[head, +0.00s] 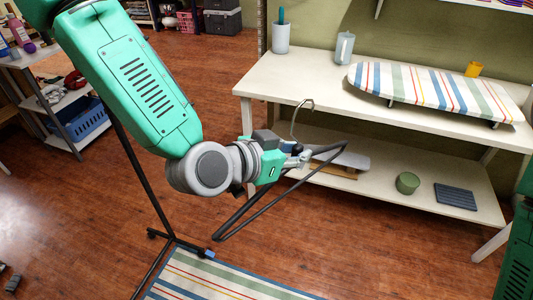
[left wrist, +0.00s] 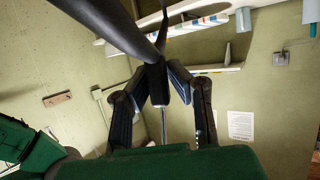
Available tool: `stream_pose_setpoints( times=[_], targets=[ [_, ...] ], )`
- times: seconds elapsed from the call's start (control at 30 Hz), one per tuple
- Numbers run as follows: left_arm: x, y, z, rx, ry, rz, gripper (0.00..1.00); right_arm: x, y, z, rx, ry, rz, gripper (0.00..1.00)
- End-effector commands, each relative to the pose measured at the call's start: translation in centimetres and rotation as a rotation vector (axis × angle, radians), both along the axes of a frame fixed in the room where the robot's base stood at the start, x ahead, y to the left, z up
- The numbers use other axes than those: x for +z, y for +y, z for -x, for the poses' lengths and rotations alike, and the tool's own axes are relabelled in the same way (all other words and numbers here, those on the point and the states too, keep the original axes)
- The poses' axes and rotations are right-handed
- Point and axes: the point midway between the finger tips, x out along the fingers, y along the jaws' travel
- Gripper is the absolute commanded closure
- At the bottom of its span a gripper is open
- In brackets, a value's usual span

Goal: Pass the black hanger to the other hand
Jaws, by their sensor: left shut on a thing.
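The black hanger (head: 281,194) is held in the air in front of the white workbench, tilted, with its thin metal hook pointing up. My left gripper (head: 298,155) is shut on it near the base of the hook. In the left wrist view the hanger (left wrist: 108,22) is a thick dark bar crossing the top, and the two fingers of my left gripper (left wrist: 157,85) close on it. My right gripper is not in view; only part of my right arm shows at the right edge of the head view.
The white workbench (head: 320,87) carries a grey cup (head: 281,38), a pitcher (head: 344,48) and a striped ironing board (head: 435,91). Its lower shelf holds a green bowl (head: 407,183) and a dark slab (head: 455,197). A striped rug (head: 215,280) lies on the floor.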

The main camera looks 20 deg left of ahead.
Motion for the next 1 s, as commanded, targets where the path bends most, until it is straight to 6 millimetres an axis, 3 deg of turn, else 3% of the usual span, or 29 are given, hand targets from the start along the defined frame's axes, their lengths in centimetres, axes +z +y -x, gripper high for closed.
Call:
stream_pose_setpoints(
  times=[0.27,0.6,0.73,0.8,0.9,1.0],
  targets=[
    [0.0,-2.7,0.1,-0.064,0.002,-0.002,1.00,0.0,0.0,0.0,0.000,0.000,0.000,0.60],
    [-3.5,-9.4,0.1,-0.064,0.001,-0.002,1.00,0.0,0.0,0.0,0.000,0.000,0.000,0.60],
    [-4.4,-11.1,0.1,-0.062,0.000,0.000,1.00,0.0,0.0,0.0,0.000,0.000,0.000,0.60],
    [-4.7,-11.6,0.1,-0.060,0.001,0.000,1.00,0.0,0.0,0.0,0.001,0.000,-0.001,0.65],
    [-4.8,-11.8,0.0,-0.059,0.001,0.001,1.00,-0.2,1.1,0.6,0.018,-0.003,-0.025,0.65],
    [-4.9,-11.8,0.0,-0.058,0.001,0.003,1.00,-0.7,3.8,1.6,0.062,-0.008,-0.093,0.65]
  ],
)
